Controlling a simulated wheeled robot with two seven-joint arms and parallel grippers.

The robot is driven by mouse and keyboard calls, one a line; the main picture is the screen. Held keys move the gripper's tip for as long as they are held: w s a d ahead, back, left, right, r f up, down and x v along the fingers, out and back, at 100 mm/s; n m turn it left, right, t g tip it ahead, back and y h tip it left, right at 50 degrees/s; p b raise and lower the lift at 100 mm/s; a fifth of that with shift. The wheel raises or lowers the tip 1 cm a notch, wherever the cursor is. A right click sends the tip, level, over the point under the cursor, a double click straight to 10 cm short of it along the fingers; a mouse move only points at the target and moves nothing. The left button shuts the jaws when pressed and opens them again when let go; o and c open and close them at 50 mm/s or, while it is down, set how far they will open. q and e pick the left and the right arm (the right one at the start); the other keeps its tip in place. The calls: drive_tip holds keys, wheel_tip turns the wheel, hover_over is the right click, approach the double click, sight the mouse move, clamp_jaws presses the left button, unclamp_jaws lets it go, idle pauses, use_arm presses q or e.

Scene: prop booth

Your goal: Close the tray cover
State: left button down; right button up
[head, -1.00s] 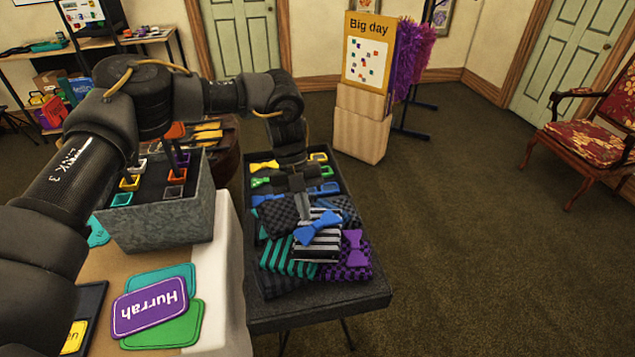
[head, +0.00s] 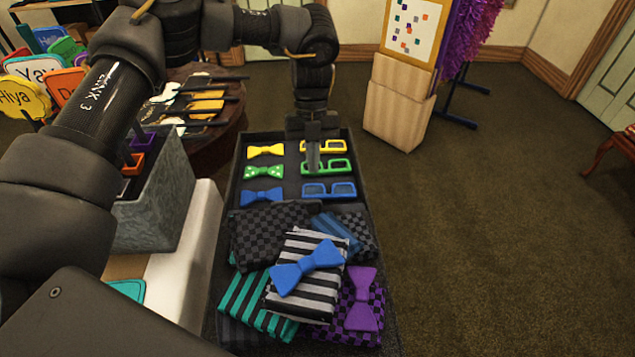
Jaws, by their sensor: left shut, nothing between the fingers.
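A dark tray (head: 242,178) stands beyond a pile of patterned pouches. It holds yellow, green and blue bow ties (head: 264,172) on the left and yellow, green and blue glasses frames (head: 328,190) on the right. I cannot make out a separate cover; the tray's contents show from above. My left gripper (head: 313,168) reaches down over the tray's far half, between the bow ties and the glasses. Its fingers are shut and empty, partly in front of the green glasses. Whether it touches anything is unclear. My right gripper is not in view.
Striped and checked pouches (head: 300,305), some with bow ties, pile up at the tray's near side. A grey bin (head: 160,205) stands to the left. A round dark table (head: 215,145) with props is behind it. Open carpet (head: 500,230) lies to the right.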

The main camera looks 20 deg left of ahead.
use_arm(q)
drive_tip(key=x, duration=0.8)
drive_tip(key=shift+p+x, duration=0.3)
drive_tip(key=shift+x, duration=0.55)
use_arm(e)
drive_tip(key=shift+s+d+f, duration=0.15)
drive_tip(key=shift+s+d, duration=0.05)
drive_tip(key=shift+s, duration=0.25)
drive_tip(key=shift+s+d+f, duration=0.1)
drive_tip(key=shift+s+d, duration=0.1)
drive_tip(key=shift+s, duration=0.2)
